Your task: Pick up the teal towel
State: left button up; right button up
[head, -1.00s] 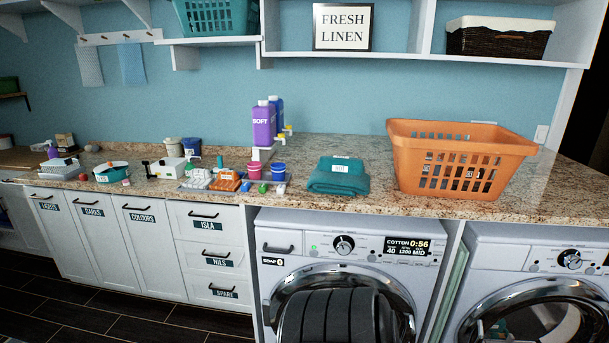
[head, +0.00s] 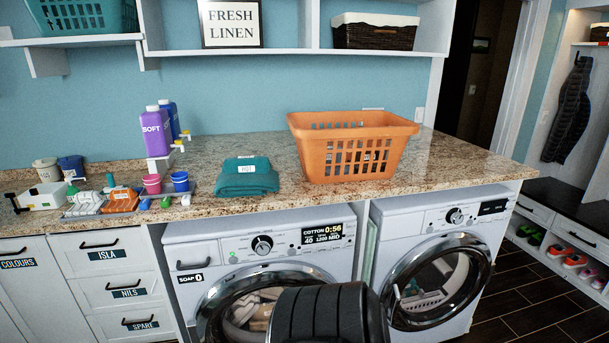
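The teal towel (head: 247,183) lies folded on the granite counter, left of the orange laundry basket, with a small white label on its top. Nothing touches it from above. Neither of my grippers shows in the head view. A dark ribbed part of my own body stands at the bottom middle, in front of the washers.
The orange basket (head: 352,150) stands right of the towel with things inside. Purple (head: 156,134) and blue bottles stand behind left, small pink (head: 152,184) and blue cups to the left. Two front-loading machines (head: 436,255) are below the counter (head: 450,160), whose right end is clear.

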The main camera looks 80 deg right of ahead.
aim_at(242, 175)
jog(key=z, duration=2.45)
